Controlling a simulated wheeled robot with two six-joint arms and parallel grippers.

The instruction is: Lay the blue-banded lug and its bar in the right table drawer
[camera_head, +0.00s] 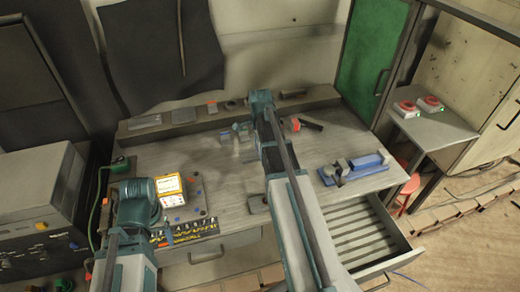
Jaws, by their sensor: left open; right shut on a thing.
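The right table drawer (372,240) is pulled out below the table's right end. Its ribbed floor shows and the part in view looks empty. My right arm reaches over the table, and its gripper (240,132) is near the back middle of the tabletop. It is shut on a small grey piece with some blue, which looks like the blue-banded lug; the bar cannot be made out. My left gripper (140,205) is open above the table's left end, its fingers mostly hidden under the wrist.
A blue holder (355,168) with grey blocks stands on the table (300,160) above the drawer. A yellow-white box (169,186) and numbered strip lie at left. A red-and-black tool (305,124) lies behind.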

